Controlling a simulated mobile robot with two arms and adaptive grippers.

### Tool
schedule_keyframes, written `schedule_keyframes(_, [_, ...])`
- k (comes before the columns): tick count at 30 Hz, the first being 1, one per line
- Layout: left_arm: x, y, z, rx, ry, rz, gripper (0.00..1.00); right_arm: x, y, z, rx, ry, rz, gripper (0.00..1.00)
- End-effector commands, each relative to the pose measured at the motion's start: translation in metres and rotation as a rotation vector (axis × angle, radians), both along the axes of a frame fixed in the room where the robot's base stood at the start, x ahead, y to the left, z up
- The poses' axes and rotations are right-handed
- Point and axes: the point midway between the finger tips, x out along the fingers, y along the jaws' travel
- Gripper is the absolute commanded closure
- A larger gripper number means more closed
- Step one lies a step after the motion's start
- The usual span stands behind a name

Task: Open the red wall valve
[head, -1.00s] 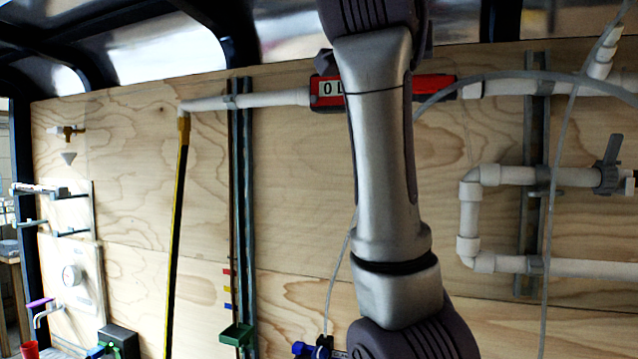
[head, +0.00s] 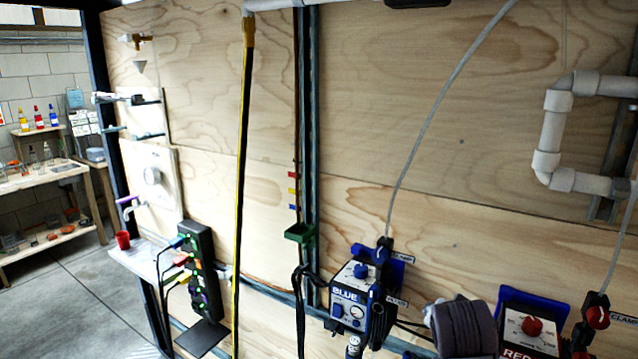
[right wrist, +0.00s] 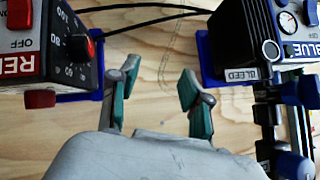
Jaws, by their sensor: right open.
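A red round valve handle (head: 597,317) shows at the lower right edge of the head view, on a dark fitting under a clear tube, beside a label reading CLAMP. Left of it is the RED box (head: 522,347) with its own red knob (head: 532,326); my right arm partly covers that area. In the right wrist view my right gripper (right wrist: 158,90) is open and empty, its green-padded fingers pointing at bare plywood between the RED box (right wrist: 45,65) and the BLUE box (right wrist: 270,40). I cannot make out the wall valve there. My left gripper is not in view.
The BLUE box (head: 350,297) hangs on the wall left of my right arm, with hoses and cables around it. A power strip (head: 200,270), a yellow-black pole (head: 241,180) and a green tray (head: 300,232) are further left. White pipes (head: 552,135) run at upper right.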

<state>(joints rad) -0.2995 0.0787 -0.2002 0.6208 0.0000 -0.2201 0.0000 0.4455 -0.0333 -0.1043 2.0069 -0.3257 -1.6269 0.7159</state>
Motion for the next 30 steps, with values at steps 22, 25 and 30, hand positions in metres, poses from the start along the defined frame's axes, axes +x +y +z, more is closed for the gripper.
schedule_keyframes(22, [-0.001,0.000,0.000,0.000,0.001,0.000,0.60,-0.294,0.027,-0.205,-0.229,0.563,0.747,0.52])
schedule_keyframes(25, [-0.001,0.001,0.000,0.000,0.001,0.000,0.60,-0.318,0.030,-0.209,-0.230,0.594,0.813,0.52])
schedule_keyframes(30, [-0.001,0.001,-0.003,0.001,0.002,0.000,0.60,-0.319,0.033,-0.243,-0.228,0.618,0.842,0.52])
